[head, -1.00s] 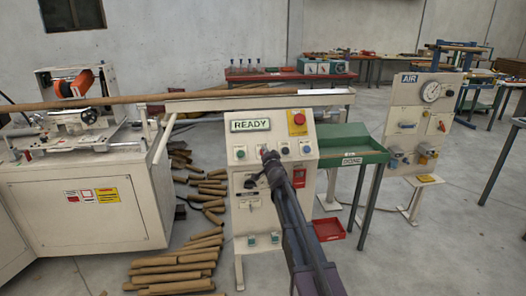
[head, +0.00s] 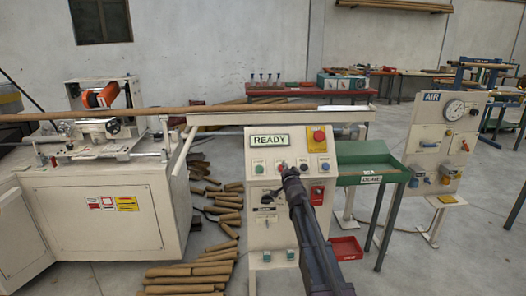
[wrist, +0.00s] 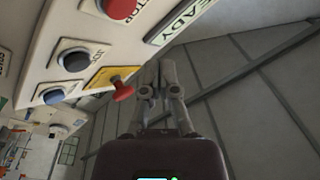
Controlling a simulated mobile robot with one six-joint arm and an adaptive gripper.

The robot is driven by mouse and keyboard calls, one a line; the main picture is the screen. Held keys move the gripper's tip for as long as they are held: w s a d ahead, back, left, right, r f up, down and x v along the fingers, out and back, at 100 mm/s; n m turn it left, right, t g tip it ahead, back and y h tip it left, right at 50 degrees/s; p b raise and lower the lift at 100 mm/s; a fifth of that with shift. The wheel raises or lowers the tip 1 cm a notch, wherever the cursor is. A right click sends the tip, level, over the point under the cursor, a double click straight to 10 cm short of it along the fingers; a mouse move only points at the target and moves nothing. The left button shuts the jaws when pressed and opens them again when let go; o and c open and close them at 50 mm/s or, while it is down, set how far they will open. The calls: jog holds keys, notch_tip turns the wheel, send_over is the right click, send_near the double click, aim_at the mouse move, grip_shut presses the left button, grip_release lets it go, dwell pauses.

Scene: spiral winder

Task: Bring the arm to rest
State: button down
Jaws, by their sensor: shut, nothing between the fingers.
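My arm reaches up from the lower part of the head view in front of the control panel (head: 262,215). My gripper (head: 287,172) is at its far end, in front of the row of buttons below the READY sign (head: 270,141). In the wrist view my gripper (wrist: 163,68) has its fingers together, with nothing between them. The panel face (wrist: 130,55) lies to the left of the fingers there. A red knob on a yellow plate (wrist: 108,77) is close beside the fingers. Whether the fingertips touch the panel cannot be told.
A green DONE tray (head: 362,172) stands right of the panel, with a red bin (head: 346,248) on the floor below. Brown tubes (head: 190,275) lie left of the panel. The winder (head: 100,200) is at left, the AIR panel (head: 440,150) at right.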

jog(key=s+d+f+n+g+h, duration=0.1)
jog(key=s+d+f+g+h, duration=0.1)
jog(key=s+f+g, duration=0.6)
jog(key=s+d+f+g+h, duration=0.25)
jog(key=s+f, duration=0.35)
jog(key=s, duration=0.6)
jog(key=s+a+f+n+g+y, duration=0.1)
jog(key=s+f+n+g, duration=0.15)
jog(key=s, duration=0.45)
jog(key=s+a+f+n+g+y, duration=0.1)
jog(key=s+a+f+n+g, duration=0.15)
jog(key=s, duration=0.55)
jog(key=s+a+f+n+g+y, duration=0.1)
jog(key=s+g, duration=0.2)
jog(key=s, duration=0.5)
notch_tip(320, 180, up, 12)
jog(key=p, duration=1.2)
jog(key=shift+a, duration=0.2)
jog(key=shift+s+g+y, duration=0.1)
jog(key=shift+g+y, duration=0.15)
